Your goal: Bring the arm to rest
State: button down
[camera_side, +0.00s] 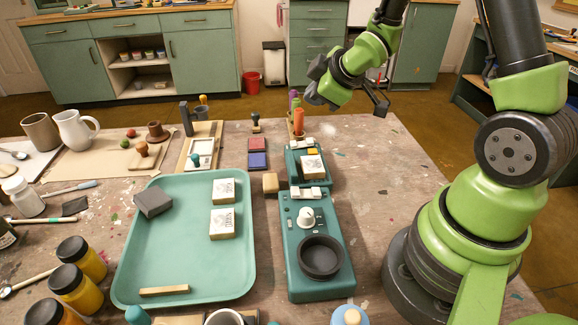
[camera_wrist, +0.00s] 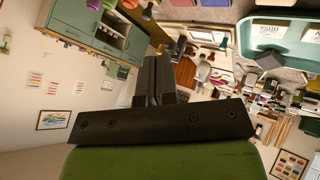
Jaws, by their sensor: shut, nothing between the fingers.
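My gripper (camera_wrist: 155,75) shows in the wrist view as two dark fingers side by side, closed together, with nothing between them. In the side view my forearm and green wrist hang in the air above the far right part of the work table (camera_side: 400,190). The wrist is apart from everything on the table. The fingertips are hard to make out in the side view.
A green tray (camera_side: 185,270) holds two labelled blocks (camera_side: 224,222), a grey block (camera_side: 153,202) and a wooden strip (camera_side: 164,291). Upright coloured sticks (camera_side: 298,121) stand below my wrist. The table's right side is mostly clear.

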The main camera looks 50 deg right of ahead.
jog(key=s+a+r+m, duration=0.6)
jog(key=s+r, duration=0.1)
jog(key=r, duration=0.4)
jog(key=s+a+r+m+g+y, duration=0.1)
jog(key=s+a+r+m+y, duration=0.2)
jog(key=s+a, duration=0.4)
jog(key=s+m, duration=0.1)
jog(key=s, duration=0.3)
jog(key=shift+s+a+r+y, duration=0.2)
jog(key=shift+a+r+y, duration=0.1)
jog(key=shift+a+r, duration=0.1)
